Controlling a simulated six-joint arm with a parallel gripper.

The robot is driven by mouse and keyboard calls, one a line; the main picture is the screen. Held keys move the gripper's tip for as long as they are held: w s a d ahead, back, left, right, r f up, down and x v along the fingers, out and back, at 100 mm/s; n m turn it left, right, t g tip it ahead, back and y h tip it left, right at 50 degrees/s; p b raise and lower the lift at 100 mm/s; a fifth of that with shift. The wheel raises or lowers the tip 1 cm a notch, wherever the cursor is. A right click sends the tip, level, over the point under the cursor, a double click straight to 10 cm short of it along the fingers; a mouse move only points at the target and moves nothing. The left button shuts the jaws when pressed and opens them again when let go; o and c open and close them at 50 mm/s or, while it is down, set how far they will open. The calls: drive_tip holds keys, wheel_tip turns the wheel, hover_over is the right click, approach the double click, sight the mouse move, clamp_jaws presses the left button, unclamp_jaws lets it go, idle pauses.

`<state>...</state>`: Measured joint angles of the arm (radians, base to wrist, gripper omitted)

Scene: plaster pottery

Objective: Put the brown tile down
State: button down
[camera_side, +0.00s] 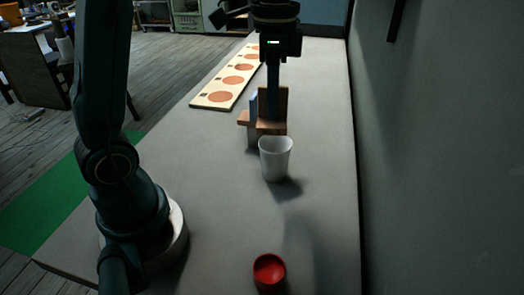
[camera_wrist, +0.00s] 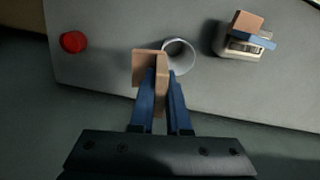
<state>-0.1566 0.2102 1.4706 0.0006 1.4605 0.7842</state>
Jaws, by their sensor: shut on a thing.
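My gripper (camera_wrist: 161,78) is shut on the brown tile (camera_wrist: 143,62), with one blue finger on each side of it. The tile shows an upright plate and a flatter part at its lower end. In the wrist view it overlaps the left edge of a white cup (camera_wrist: 180,54). In the side view my gripper (camera_side: 272,112) points down, and the brown tile (camera_side: 272,128) is above and behind the white cup (camera_side: 276,160). I cannot tell the tile's exact height above the table.
A pale holder (camera_side: 253,142) stands behind the cup; the wrist view shows a blue piece (camera_wrist: 262,40) and another brown piece (camera_wrist: 248,21) on it. A red bowl (camera_side: 269,272) is at the front. A board with round orange spots (camera_side: 197,99) lies behind. The grey table's (camera_side: 200,205) left-middle is bare.

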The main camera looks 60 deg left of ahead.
drive_tip(key=s+a+m, duration=0.1)
drive_tip(key=s+a, duration=0.2)
drive_tip(key=a, duration=0.9)
drive_tip(key=s+a+m, duration=0.1)
drive_tip(key=s+a, duration=0.2)
drive_tip(key=a, duration=0.9)
drive_tip(key=f, duration=1.1)
drive_tip(key=shift+s+a+f, duration=0.15)
drive_tip(key=shift+a+f, duration=0.15)
drive_tip(key=shift+f, duration=2.15)
drive_tip(key=shift+f, duration=0.15)
drive_tip(key=c, duration=0.9)
unclamp_jaws()
